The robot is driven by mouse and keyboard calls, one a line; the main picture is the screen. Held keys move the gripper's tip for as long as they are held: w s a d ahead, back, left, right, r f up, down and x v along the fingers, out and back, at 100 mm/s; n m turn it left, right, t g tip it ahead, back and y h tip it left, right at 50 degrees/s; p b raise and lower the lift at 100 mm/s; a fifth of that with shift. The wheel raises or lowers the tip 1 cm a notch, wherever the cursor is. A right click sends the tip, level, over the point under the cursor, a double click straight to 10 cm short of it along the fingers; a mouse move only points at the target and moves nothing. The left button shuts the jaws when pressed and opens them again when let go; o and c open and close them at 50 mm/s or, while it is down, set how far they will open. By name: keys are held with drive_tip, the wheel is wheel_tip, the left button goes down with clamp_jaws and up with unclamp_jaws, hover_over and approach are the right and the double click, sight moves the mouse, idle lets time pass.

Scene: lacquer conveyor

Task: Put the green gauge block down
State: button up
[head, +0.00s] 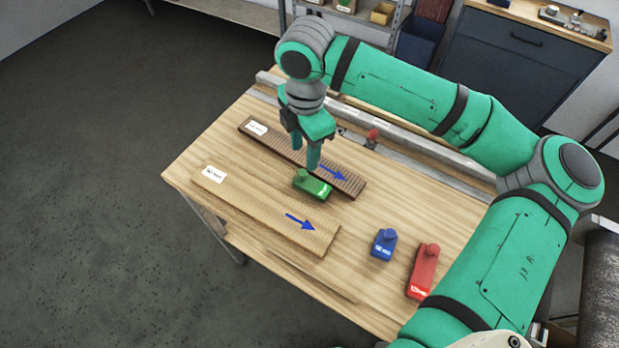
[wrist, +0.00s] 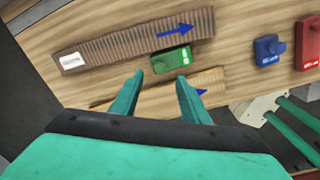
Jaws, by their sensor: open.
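The green gauge block (head: 313,187), with a knob on top and a white label, sits upright on the wooden table along the near edge of the dark brown ribbed strip (head: 270,139). I cannot tell whether it touches that strip. My gripper (head: 305,160) is open and empty, pointing down just above and behind the block in the head view. In the wrist view the block (wrist: 171,60) lies just beyond my two spread fingertips (wrist: 160,77), not between them.
A light tan strip (head: 255,205) with a blue arrow lies nearer the front. A blue block (head: 383,245) and a red block (head: 424,272) stand to the right. A rail (head: 400,143) with a red knob (head: 373,134) runs along the back. Bare table separates the strips from the blue block.

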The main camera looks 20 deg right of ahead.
sight(303, 172)
drive_tip(key=shift+w+a+f, duration=0.1)
drive_tip(key=shift+w+f, duration=0.1)
drive_tip(key=shift+f, duration=1.8)
drive_tip(key=shift+w+a+f, duration=0.1)
drive_tip(key=shift+w+f, duration=0.05)
drive_tip(key=shift+f, duration=1.8)
drive_tip(key=shift+s+d, duration=0.1)
drive_tip(key=shift+s, duration=0.05)
clamp_jaws()
